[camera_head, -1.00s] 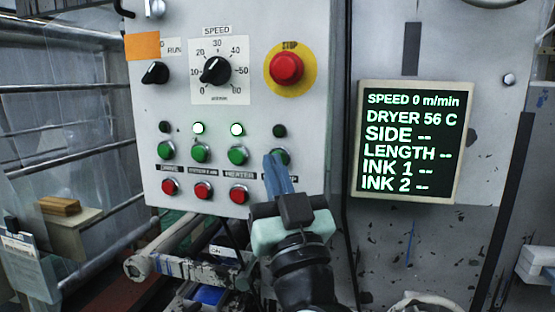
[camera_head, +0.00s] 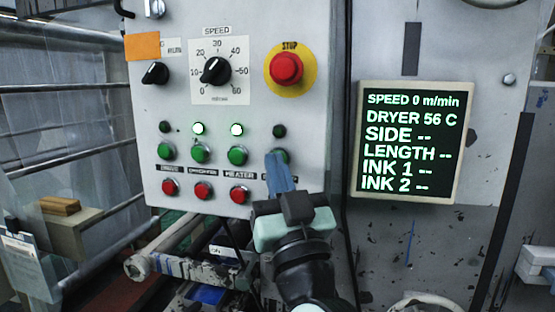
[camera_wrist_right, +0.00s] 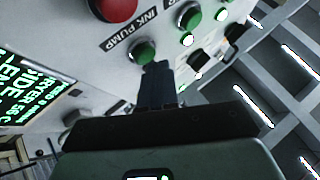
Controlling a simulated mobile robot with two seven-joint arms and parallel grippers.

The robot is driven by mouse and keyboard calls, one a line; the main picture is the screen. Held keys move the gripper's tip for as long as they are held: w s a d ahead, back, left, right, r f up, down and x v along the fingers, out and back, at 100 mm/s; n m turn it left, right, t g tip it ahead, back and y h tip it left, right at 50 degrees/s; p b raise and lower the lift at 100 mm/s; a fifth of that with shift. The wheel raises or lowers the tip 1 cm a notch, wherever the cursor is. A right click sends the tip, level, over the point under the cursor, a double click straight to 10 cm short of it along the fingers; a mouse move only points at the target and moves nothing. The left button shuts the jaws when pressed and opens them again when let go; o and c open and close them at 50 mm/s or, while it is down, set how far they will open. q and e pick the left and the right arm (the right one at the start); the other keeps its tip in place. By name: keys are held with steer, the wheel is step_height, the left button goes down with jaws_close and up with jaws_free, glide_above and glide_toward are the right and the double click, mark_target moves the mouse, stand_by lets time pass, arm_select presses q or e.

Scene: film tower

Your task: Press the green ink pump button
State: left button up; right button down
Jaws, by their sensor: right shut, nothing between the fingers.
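The green ink pump button (camera_head: 284,157) is the rightmost of the green row on the light grey panel. My right gripper's blue fingers partly cover it in the head view. It shows more fully in the right wrist view (camera_wrist_right: 143,52), beside the INK PUMP label (camera_wrist_right: 133,30). My right gripper (camera_head: 274,157) is shut and empty, its fingertips at the button's lower left in the head view. In the right wrist view its fingertips (camera_wrist_right: 156,67) are right by the button; I cannot tell whether they touch. The lamp (camera_head: 279,131) above this button is dark. My left gripper is not in view.
The red stop button (camera_head: 286,68) sits above on a yellow disc. Other green buttons (camera_head: 238,155) and red buttons (camera_head: 239,194) are to the left. Two lamps (camera_head: 198,128) are lit. A display screen (camera_head: 408,142) to the right reads INK 1 and INK 2 with dashes.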

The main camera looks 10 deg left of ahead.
steer(key=shift+w, duration=0.5)
stand_by(0.5)
stand_by(0.3)
steer(key=shift+s, duration=0.9)
steer(key=s+b, duration=0.1)
steer(key=s, duration=0.4)
steer(key=shift+a, duration=0.1)
stand_by(0.7)
